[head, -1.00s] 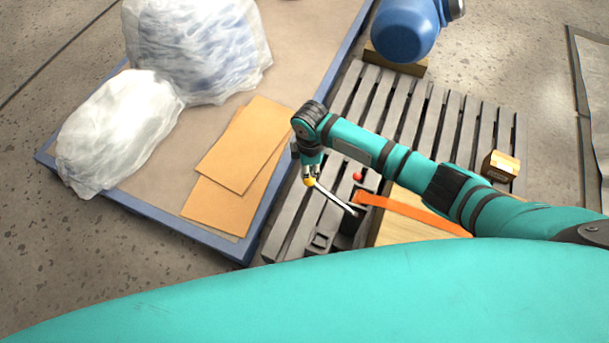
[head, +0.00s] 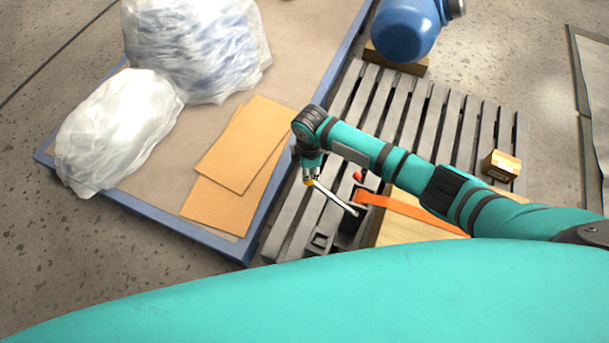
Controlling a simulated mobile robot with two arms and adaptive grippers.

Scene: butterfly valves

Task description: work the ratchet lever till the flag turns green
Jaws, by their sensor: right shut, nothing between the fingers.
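A small red flag (head: 358,176) shows just above the ratchet. An orange strap (head: 415,214) runs right from the ratchet. My left gripper is out of view.
The strap crosses pale wood (head: 405,234) on a slatted grey pallet (head: 468,118). A small cardboard box (head: 501,165) sits at its right, and a blue tank (head: 404,32) stands behind. Left is a blue-edged platform (head: 180,235) with cardboard sheets (head: 243,145) and wrapped bundles (head: 195,50).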

